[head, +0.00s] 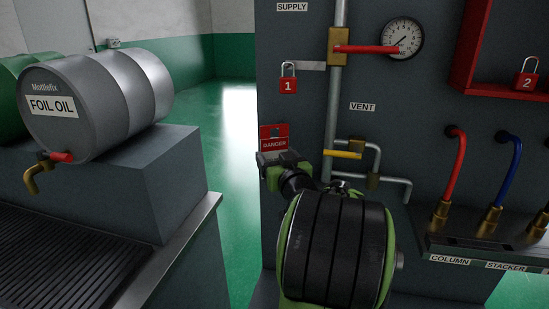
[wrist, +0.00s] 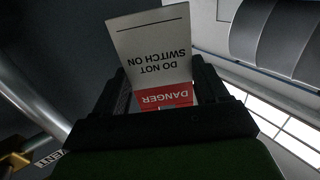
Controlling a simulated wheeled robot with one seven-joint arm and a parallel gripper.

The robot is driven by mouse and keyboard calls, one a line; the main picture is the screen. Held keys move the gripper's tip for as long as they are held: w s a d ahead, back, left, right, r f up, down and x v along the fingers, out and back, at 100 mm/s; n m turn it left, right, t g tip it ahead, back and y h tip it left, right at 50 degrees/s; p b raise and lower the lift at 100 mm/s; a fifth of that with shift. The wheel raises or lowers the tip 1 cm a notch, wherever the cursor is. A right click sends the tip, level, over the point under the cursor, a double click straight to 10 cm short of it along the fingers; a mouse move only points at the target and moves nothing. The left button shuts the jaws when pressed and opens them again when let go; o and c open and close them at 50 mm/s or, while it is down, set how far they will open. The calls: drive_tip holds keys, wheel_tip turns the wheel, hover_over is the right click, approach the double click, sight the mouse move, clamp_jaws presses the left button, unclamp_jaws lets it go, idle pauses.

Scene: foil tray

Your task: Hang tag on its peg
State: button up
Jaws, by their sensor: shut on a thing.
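The red and white danger tag (head: 274,133) is held upright in front of the grey panel, left of the vertical pipe. It has a hole near its top edge. I cannot make out the peg in either view. Whether the tag touches the panel I cannot tell.
Padlock 1 (head: 288,80) hangs above the tag beside a pale plate (head: 312,66). A red-handled valve (head: 366,49) and gauge (head: 403,38) are higher right. A yellow-handled valve (head: 343,155) is close right of my gripper.

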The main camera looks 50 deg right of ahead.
drive_tip(key=shift+w+d+f+p, duration=0.1)
drive_tip(key=shift+w+d+p, duration=0.25)
drive_tip(key=shift+d+p, duration=0.35)
drive_tip(key=shift+w+d+r+p, duration=0.1)
drive_tip(key=shift+w+d+p, duration=0.35)
drive_tip(key=shift+d, duration=0.45)
drive_tip(key=shift+w+d+f+p, duration=0.1)
drive_tip(key=shift+w+d+p, duration=0.15)
drive_tip(key=shift+d+p, duration=0.5)
drive_tip(key=shift+d+f+b, duration=0.15)
drive_tip(key=shift+f+b, duration=0.1)
drive_tip(key=shift+b, duration=0.75)
drive_tip(key=shift+s+d+r, duration=0.1)
drive_tip(key=o, duration=1)
drive_tip(key=shift+o, duration=0.3)
drive_tip(key=shift+s+f, duration=0.2)
drive_tip(key=shift+s, duration=0.2)
drive_tip(key=b+v, duration=0.3)
drive_tip(key=v, duration=1.2)
drive_tip(key=shift+a+r+b, duration=0.15)
drive_tip(key=shift+a+b, duration=0.2)
drive_tip(key=shift+a, duration=0.1)
